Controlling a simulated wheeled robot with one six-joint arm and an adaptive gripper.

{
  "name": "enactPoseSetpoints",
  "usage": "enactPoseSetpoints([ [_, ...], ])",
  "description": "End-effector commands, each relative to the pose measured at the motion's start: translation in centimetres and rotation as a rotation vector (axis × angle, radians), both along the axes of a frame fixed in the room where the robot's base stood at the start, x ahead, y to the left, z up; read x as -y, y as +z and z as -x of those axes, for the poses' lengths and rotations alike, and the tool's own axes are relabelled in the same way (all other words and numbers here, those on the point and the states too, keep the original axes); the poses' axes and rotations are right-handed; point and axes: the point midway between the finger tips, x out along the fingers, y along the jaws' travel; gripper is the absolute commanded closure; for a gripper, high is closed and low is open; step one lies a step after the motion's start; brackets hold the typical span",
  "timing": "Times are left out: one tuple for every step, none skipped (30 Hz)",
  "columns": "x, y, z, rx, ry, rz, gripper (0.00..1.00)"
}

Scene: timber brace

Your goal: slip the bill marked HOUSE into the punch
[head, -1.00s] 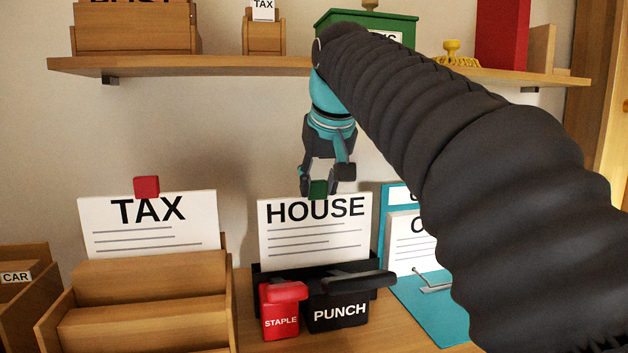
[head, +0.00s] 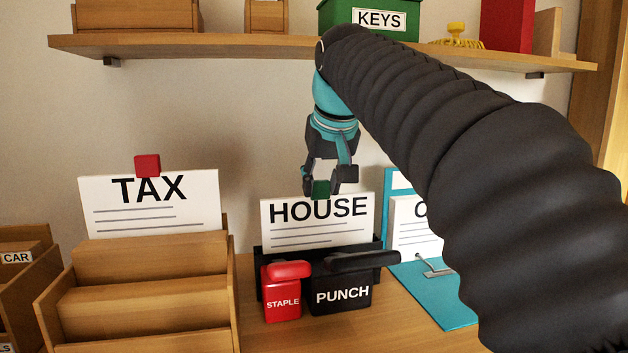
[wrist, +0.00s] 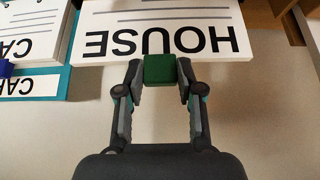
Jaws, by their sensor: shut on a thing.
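The white bill marked HOUSE (head: 318,222) stands upright, with a green block (head: 320,189) at its top edge. My gripper (head: 330,188) is shut on the green block; the wrist view shows the block (wrist: 160,69) between both fingers, with the HOUSE bill (wrist: 160,18) beyond it. The black punch (head: 343,293), with a lever on top, stands on the desk in front of the bill. The bill's lower edge is hidden behind a black frame (head: 257,268) at the punch's back. I cannot tell how deep the bill sits there.
A red stapler (head: 283,305) stands left of the punch. The TAX sheet (head: 150,208) with a red block stands in a wooden rack (head: 150,255) at left. A teal clipboard (head: 440,300) is at right. A shelf (head: 220,46) with a green KEYS box (head: 378,20) is above.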

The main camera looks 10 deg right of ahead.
Motion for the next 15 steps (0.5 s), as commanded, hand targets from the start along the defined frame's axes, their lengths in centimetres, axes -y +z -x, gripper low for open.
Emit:
enactPoseSetpoints([
  [0.00,-0.28,0.02,0.001,0.000,0.000,1.00],
  [0.00,-0.37,0.02,0.001,0.000,0.000,1.00],
  [0.00,-0.52,0.02,0.001,0.000,0.000,1.00],
  [0.00,-0.60,0.02,0.001,0.000,0.000,1.00],
  [0.00,-0.66,0.02,0.001,0.000,0.000,1.00],
  [0.00,-0.71,0.02,0.001,0.000,0.000,1.00],
  [0.00,-0.72,0.03,0.001,0.000,0.000,1.00],
  [0.00,-0.72,0.03,0.001,0.000,0.000,1.00],
  [0.00,-0.71,0.02,0.001,0.000,0.000,1.00],
  [0.00,-0.68,0.02,0.001,0.000,0.000,1.00],
  [0.00,-0.67,0.02,0.001,0.000,0.000,1.00],
  [0.00,-0.67,0.02,0.001,0.000,0.000,1.00],
  [0.00,-0.67,0.02,0.001,0.000,0.000,1.00],
  [0.00,-0.67,0.02,0.001,0.000,0.000,1.00],
  [0.00,-0.66,0.03,0.001,0.000,0.000,0.53],
])
